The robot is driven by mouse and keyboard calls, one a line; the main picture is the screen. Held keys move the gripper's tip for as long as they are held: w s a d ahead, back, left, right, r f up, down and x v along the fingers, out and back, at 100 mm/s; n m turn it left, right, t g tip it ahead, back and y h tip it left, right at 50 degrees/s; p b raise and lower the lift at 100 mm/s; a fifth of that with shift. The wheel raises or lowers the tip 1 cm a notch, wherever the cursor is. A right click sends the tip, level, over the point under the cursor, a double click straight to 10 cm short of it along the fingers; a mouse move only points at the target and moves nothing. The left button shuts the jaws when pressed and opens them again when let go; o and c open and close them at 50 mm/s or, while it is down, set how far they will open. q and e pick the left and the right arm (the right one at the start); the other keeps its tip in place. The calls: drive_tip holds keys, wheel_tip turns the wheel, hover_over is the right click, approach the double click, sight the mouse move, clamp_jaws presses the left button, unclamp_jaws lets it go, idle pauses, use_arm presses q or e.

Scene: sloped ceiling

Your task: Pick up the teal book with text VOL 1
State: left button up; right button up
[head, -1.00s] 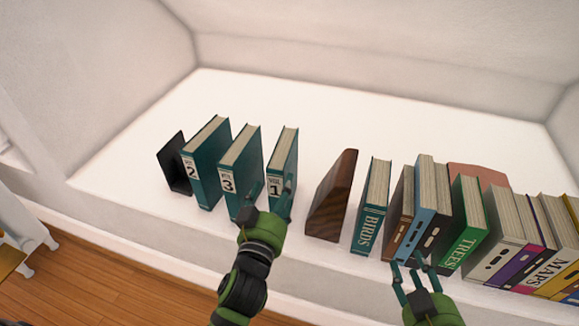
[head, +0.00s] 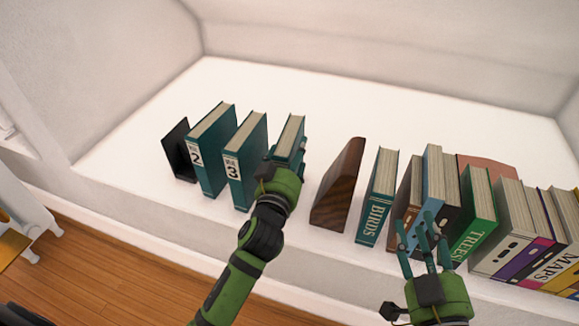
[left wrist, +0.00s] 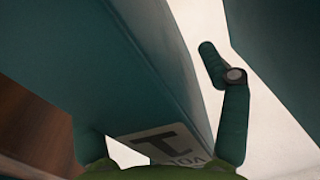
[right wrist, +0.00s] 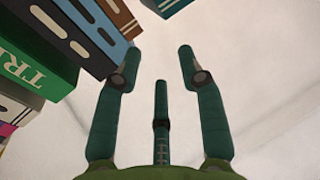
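The teal book VOL 1 (head: 290,137) stands upright on the white ledge, right of VOL 3 (head: 246,160) and VOL 2 (head: 210,150). My left gripper (head: 287,165) is at its front and hides its label in the head view. In the left wrist view the book (left wrist: 130,60) fills the middle, its "1" label low and upside down.
A black bookend (head: 179,150) stands left of VOL 2. A dark wooden bookend (head: 338,185) stands close right of VOL 1. BIRDS (head: 378,197), TREES (head: 478,215) and several other books fill the right.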

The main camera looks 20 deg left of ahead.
use_arm(q)
clamp_jaws()
drive_tip(key=shift+r, duration=0.2)
